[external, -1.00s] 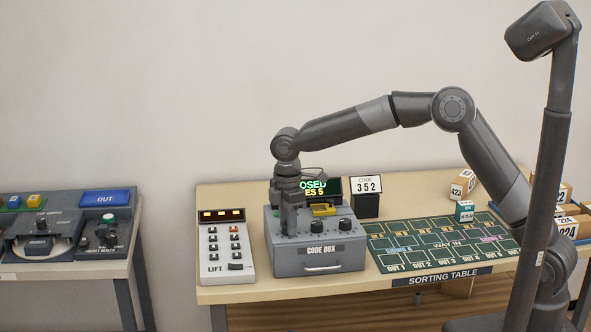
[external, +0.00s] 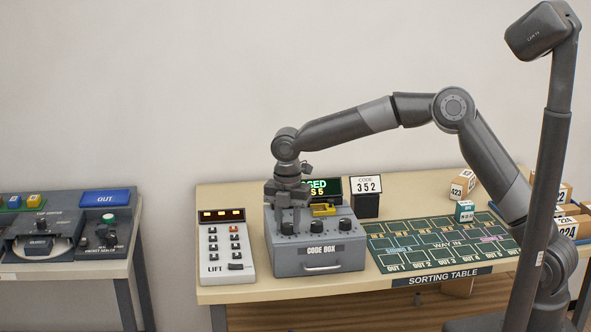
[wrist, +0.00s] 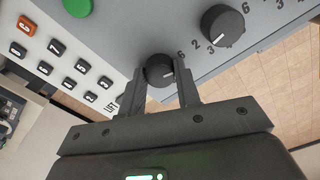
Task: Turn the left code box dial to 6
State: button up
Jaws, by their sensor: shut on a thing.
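The grey code box (external: 318,262) stands on the table and has a row of black dials on its top. My gripper (external: 288,225) reaches down over the left dial (wrist: 157,66) from above. In the wrist view my gripper (wrist: 160,82) has one finger on each side of that dial and is shut on it. A pale mark on the dial points toward the right of the wrist picture. A numeral that looks like 6 (wrist: 180,54) shows just beside the dial; most of its other numerals are hidden.
The middle dial (wrist: 222,25) sits close by, with numerals around it. The LIFT keypad (external: 222,247) is just left of the box. Behind are a partly hidden green-lettered display (external: 325,188) and a code card reading 352 (external: 367,184). The sorting mat (external: 440,243) lies right.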

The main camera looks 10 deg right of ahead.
aim_at(288, 225)
jog(key=shift+n, duration=0.4)
jog(key=o, duration=1)
notch_tip(288, 225, up, 11)
jog(key=shift+f, duration=0.1)
dwell(0.5)
